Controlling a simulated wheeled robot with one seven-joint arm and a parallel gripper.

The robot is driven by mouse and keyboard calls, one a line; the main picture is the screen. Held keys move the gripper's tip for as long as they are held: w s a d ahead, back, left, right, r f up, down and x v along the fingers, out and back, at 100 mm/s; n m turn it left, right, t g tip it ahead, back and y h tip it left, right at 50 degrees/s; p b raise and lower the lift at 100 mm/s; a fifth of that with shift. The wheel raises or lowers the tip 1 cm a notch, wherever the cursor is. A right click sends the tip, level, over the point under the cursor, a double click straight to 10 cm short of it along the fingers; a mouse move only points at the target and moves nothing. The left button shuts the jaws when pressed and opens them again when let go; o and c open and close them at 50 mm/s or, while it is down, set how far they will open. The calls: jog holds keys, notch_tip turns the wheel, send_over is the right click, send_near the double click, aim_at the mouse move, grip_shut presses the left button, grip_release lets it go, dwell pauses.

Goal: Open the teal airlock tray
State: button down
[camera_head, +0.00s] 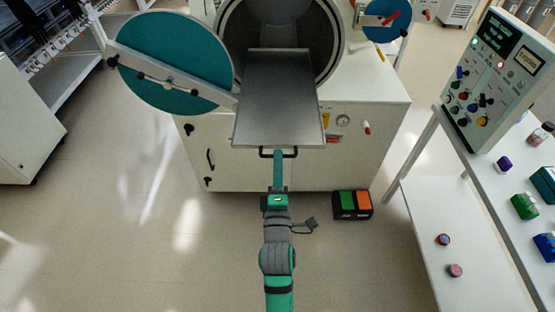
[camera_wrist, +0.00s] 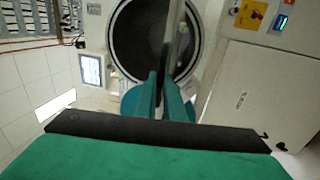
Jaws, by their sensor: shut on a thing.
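The airlock tray (camera_head: 278,98) is a flat grey metal plate. It sticks far out of the round dark chamber opening (camera_head: 277,22) toward me. Its round teal door (camera_head: 172,62) stands swung open at the left. A dark bar handle (camera_head: 292,153) sits at the tray's front edge. My gripper (camera_head: 278,154) is at the middle of this handle and shut on it. In the wrist view my teal fingers (camera_wrist: 163,98) point at the chamber, and the tray (camera_wrist: 178,30) shows nearly edge-on. The handle between the fingers is hard to make out there.
A black box with green and orange pedals (camera_head: 352,204) stands on the floor right of my arm. A control panel (camera_head: 500,78) and a white bench (camera_head: 462,240) with small vials and blocks are at the right. The floor at left is clear.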

jog(key=shift+s+a, duration=0.15)
jog(key=c, duration=1.9)
grip_release()
jog(key=shift+o, duration=0.2)
jog(key=s+f, duration=0.2)
jog(key=s, duration=0.8)
jog(key=shift+s, duration=0.3)
jog(key=shift+s, duration=0.1)
